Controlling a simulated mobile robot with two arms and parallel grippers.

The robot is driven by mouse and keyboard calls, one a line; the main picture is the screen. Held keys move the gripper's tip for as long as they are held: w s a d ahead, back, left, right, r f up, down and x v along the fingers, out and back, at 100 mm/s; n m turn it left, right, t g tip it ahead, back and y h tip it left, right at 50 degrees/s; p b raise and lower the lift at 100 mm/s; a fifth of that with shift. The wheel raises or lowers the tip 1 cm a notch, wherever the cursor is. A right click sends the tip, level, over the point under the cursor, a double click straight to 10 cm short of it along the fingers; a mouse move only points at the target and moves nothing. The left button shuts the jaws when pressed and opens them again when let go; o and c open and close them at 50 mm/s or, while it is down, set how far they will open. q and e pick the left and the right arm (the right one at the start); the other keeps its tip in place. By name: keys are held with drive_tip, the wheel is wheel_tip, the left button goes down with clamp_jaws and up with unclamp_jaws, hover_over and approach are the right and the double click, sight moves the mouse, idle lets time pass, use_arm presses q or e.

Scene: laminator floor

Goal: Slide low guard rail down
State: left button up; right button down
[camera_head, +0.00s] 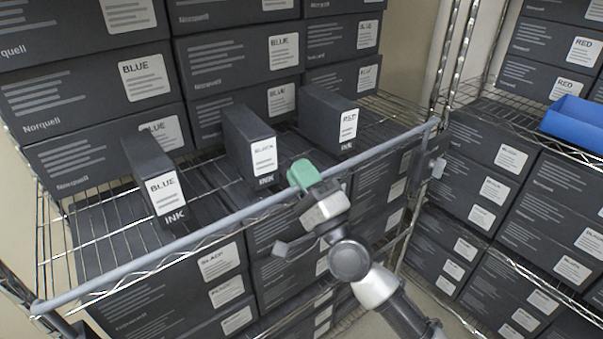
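The guard rail (150,258) is a long grey bar running across the front of the wire shelf, from the lower left up to the right post. It stands above the shelf's front edge, in front of the ink boxes. My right gripper (303,176) is at the rail, right of its middle. Its green fingertip pad overlaps the rail's line. Only one pad shows clearly, so I cannot tell whether the fingers are closed around the bar. My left gripper is not in view.
Three ink boxes stand on the wire shelf behind the rail: a blue-labelled one (150,180), a black-labelled one (248,145) and a red-labelled one (327,120). Stacked dark cartons fill the shelves around. A blue bin (575,124) sits on the right rack.

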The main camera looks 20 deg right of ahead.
wheel_tip(320, 180, down, 9)
drive_tip(key=b, duration=0.8)
drive_tip(key=shift+r, duration=0.15)
drive_tip(key=shift+a, duration=0.1)
drive_tip(key=c, duration=1.5)
unclamp_jaws()
drive_tip(key=o, duration=0.4)
